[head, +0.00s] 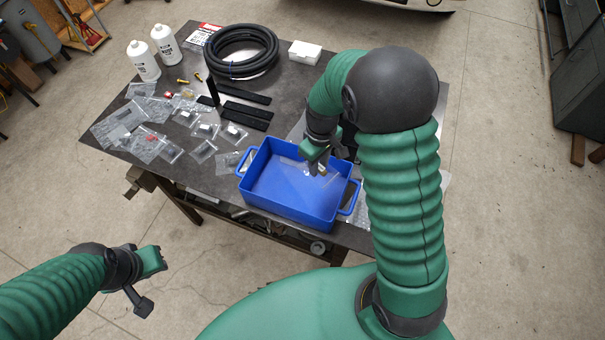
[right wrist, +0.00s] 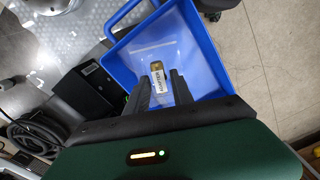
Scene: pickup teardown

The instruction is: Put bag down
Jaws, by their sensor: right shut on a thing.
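A clear plastic bag with a small labelled part (right wrist: 157,83) shows between my right fingers in the right wrist view. In the head view a small piece of it (head: 322,172) shows below the fingertips. My right gripper (head: 314,162) is shut on the bag, pointing down over the blue bin (head: 290,213); it also shows in the right wrist view (right wrist: 158,92). The same bin (right wrist: 205,90) lies behind the bag there. I cannot tell whether the bag touches the bin floor. My left gripper (head: 150,284) is away from the table at lower left; its finger gap is unclear.
The dark table (head: 180,100) carries several bagged parts (head: 130,125) left of the bin, black strips (head: 245,112), a coiled black hose (head: 241,50), two white bottles (head: 144,60) and a white box (head: 304,52). The floor in front of the table is clear.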

